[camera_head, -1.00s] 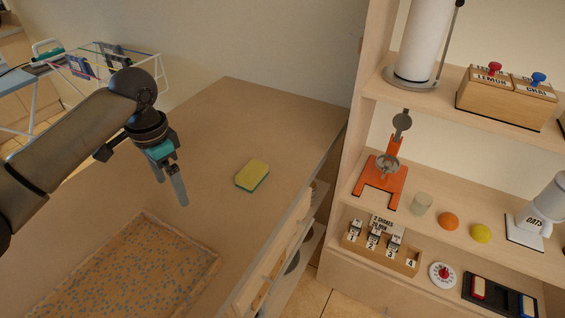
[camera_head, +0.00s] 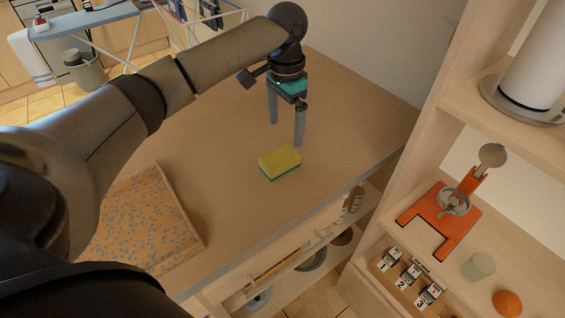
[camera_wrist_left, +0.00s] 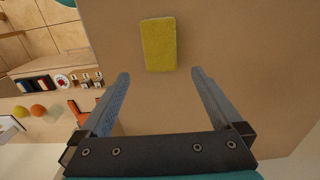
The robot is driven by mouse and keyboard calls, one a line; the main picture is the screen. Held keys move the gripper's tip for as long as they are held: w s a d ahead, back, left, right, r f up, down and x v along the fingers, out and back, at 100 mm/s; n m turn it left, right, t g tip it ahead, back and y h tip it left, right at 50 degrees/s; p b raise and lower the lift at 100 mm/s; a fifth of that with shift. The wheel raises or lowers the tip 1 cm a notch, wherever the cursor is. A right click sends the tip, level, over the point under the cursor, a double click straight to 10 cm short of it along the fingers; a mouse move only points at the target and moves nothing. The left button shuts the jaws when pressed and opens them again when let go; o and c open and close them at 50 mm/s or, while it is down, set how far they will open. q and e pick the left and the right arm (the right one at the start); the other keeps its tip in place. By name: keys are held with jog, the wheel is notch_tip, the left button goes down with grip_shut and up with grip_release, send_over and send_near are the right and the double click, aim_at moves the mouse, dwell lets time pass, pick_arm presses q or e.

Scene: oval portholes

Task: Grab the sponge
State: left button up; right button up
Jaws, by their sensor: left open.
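The yellow sponge (camera_head: 279,161) with a green underside lies flat on the wooden counter (camera_head: 220,175). It also shows in the left wrist view (camera_wrist_left: 159,44), ahead of the fingertips and roughly between their lines. My left gripper (camera_head: 286,133) points down, open and empty, above the counter and just behind the sponge in the head view. The fingers are apart from the sponge. In the left wrist view the open fingers (camera_wrist_left: 160,72) frame bare counter. My right gripper is not in view.
A speckled tray (camera_head: 150,225) lies on the counter at the left. A wooden shelf unit at the right holds an orange press (camera_head: 440,220), a glass (camera_head: 478,265) and an orange (camera_head: 507,303). The counter around the sponge is clear.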

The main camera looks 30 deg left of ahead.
pick_arm(q)
send_over(283, 155)
jog(key=f, duration=0.4)
jog(key=shift+w+d+f+b, duration=0.1)
jog(key=shift+w+d+b, duration=0.05)
jog(key=shift+w+b, duration=0.2)
jog(key=f, duration=0.3)
jog(key=f+b, duration=0.1)
jog(key=shift+s+a+f, duration=0.2)
jog(key=shift+s+f, duration=0.1)
jog(key=shift+s, duration=0.05)
jog(key=shift+f, duration=0.5)
jog(key=c, duration=1.3)
jog(key=shift+r, duration=0.2)
